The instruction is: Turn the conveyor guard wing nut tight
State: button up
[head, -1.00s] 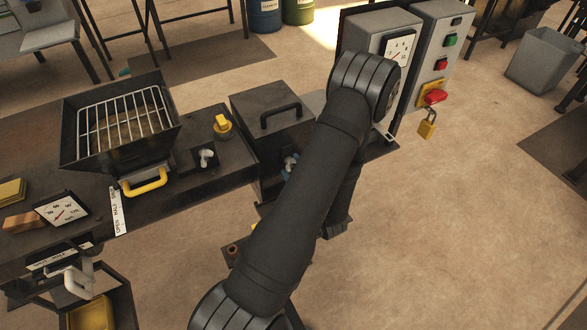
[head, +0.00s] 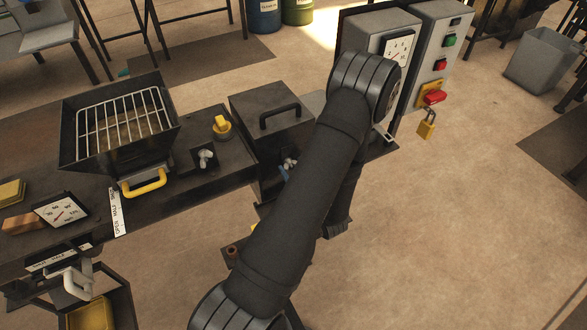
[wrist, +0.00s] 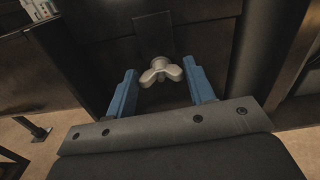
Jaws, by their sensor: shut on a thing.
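A pale metal wing nut (wrist: 160,72) sits on the dark front face of a box-like housing in the wrist view. It also shows small in the head view (head: 291,163), partly hidden by my arm and gripper. My gripper (wrist: 162,82) has two blue fingers, one on each side of the wing nut, and is shut on its wings. In the head view, only a bit of blue finger (head: 283,173) shows beside the nut. The stud and threads behind the nut are hidden, so I cannot tell how tight it sits.
The dark housing with a black handle (head: 281,115) stands beside my arm. A second wing nut (head: 206,158) and a yellow knob (head: 221,126) are on the bench top to the left. A grey control box with a padlock (head: 427,125) stands at the right. Open floor lies further right.

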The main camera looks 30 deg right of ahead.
jog(key=m, duration=1)
jog(key=shift+d+f+m, duration=0.1)
jog(key=shift+d+m, duration=0.05)
jog(key=shift+m, duration=0.15)
dwell(0.4)
jog(key=o, duration=1)
jog(key=shift+s, duration=0.1)
jog(key=s, duration=1.7)
jog(key=shift+s, duration=0.15)
jog(key=w, duration=1.6)
jog(key=shift+w, duration=0.15)
